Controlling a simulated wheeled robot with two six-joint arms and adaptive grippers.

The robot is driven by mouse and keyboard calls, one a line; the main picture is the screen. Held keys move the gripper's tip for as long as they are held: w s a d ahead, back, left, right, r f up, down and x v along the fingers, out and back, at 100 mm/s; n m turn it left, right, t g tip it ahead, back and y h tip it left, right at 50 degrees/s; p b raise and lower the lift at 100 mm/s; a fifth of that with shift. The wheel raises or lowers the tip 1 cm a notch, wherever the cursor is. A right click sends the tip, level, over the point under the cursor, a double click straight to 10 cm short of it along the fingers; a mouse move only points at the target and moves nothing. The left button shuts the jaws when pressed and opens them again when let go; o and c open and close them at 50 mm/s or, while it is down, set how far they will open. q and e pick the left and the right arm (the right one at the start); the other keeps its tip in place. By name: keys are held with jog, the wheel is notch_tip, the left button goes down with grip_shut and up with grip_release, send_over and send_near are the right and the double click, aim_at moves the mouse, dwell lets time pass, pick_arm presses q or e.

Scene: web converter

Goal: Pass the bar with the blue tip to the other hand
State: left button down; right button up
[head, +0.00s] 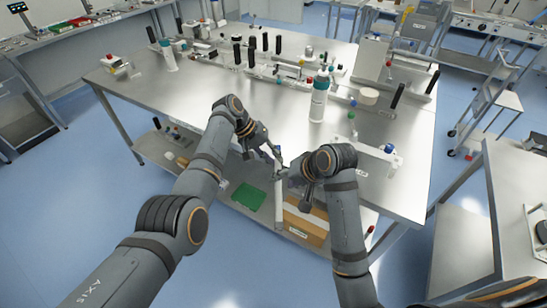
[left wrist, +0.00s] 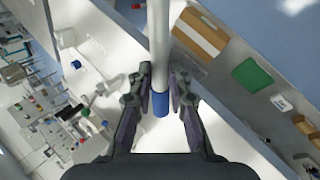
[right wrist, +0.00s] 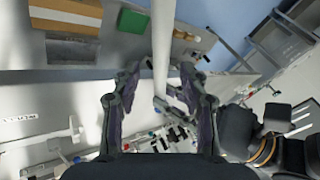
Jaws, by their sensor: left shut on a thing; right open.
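The bar is a long pale rod (left wrist: 159,40) with a blue tip (left wrist: 161,104). My left gripper (left wrist: 161,78) is shut on it close to the blue end, and the rod runs away from that hand. In the head view the bar (head: 278,208) hangs downward in front of the bench, below both hands. My left gripper (head: 279,158) is just above my right gripper (head: 281,174). In the right wrist view my right gripper (right wrist: 160,75) is open, with the bar (right wrist: 162,30) between its fingers.
The steel bench (head: 215,85) carries bottles, black-handled parts and fixtures, mostly toward the back. Its front edge is close to both hands. A lower shelf holds a green mat (head: 248,197) and a cardboard box (head: 306,228). A side table (head: 515,175) stands at right.

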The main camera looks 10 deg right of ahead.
jog(key=v, duration=1)
jog(key=w+d+f+m+h, duration=0.1)
jog(key=w+d+f, duration=0.15)
jog(key=f, duration=0.65)
jog(key=w+d+f+m, duration=0.15)
jog(key=w+f, duration=0.25)
jog(key=f, duration=0.6)
jog(key=s+d+f+n+g+h, duration=0.1)
jog(key=s+d+f, duration=0.15)
jog(key=f, duration=0.55)
jog(key=s+d+f+h, duration=0.15)
jog(key=s+f, duration=0.25)
jog(key=f, duration=0.4)
jog(key=s+d+f+n+g, duration=0.1)
jog(key=s+d+f, duration=0.15)
jog(key=f, duration=0.55)
jog(key=s+f+n, duration=0.1)
jog(key=s+f, duration=0.5)
jog(key=s, duration=0.4)
jog(key=s+f+n+g+h, duration=0.1)
jog(key=s+f+n, duration=0.1)
jog(key=s+f, duration=0.4)
jog(key=s+f+n+g, duration=0.1)
jog(key=s+f, duration=0.4)
jog(key=s, duration=1.1)
jog(key=shift+d+f, duration=0.4)
jog(key=shift+d, duration=0.05)
jog(key=shift+n+h, duration=0.25)
